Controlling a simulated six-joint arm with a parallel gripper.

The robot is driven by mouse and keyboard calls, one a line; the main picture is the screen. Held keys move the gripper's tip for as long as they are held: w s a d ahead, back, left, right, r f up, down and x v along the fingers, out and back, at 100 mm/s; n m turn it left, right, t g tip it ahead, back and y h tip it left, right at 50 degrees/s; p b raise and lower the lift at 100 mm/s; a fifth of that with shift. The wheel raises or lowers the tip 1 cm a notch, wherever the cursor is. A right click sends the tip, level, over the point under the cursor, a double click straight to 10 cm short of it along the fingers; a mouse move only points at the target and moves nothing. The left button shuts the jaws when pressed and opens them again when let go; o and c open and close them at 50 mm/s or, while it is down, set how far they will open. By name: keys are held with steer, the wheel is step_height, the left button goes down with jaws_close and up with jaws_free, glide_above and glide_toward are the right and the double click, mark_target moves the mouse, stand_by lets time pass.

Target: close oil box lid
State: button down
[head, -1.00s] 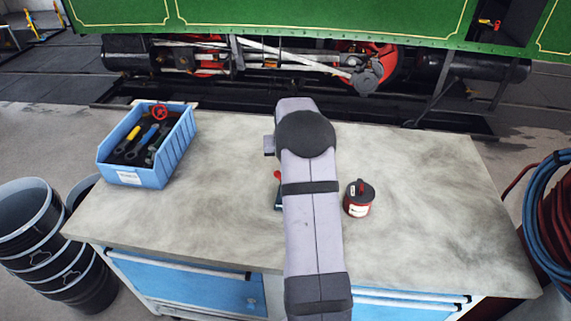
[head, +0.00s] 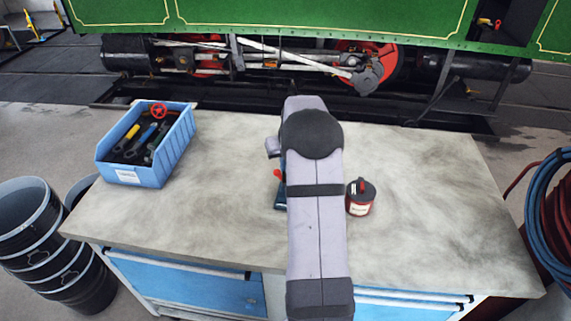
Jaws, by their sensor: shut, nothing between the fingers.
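A small dark teal object with a red knob (head: 280,196), probably the oil box, stands on the workbench just left of my arm. My arm hides most of it, and I cannot tell how its lid stands. My arm reaches forward over the middle of the bench, with a grey wrist part showing at its left side. My gripper is hidden behind the arm, so its fingers and any contact with the box do not show.
A red tin with a black top (head: 361,198) stands close to the right of my arm. A blue bin of tools (head: 140,176) is at the bench's left. The grey bench top (head: 430,200) is clear on the right.

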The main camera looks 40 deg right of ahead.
steer(key=n+b, duration=0.1)
steer(key=s+n+y+b, duration=0.1)
steer(key=n, duration=0.1)
steer(key=n+b, duration=0.1)
steer(key=shift+s+a+f, duration=0.2)
steer(key=shift+s+a, duration=0.05)
steer(key=shift+a, duration=0.05)
steer(key=n+b, duration=0.1)
steer(key=n, duration=0.1)
steer(key=s+n+y, duration=0.1)
steer(key=n, duration=0.1)
steer(key=shift+s+a+r+y+b, duration=0.1)
steer(key=shift+s+y+b, duration=0.05)
steer(key=shift+y+b, duration=0.2)
steer(key=n, duration=0.1)
steer(key=s+n, duration=0.1)
steer(key=shift+n+g+y, duration=0.3)
steer(key=shift+n+y, duration=0.05)
steer(key=shift+n, duration=0.05)
steer(key=n, duration=0.1)
steer(key=s+n, duration=0.1)
steer(key=n, duration=0.1)
steer(key=shift+d+r+g+y, duration=0.1)
steer(key=shift+d+g+y, duration=0.2)
steer(key=shift+y, duration=0.1)
steer(key=shift+s, duration=0.15)
steer(key=shift+s+d, duration=0.1)
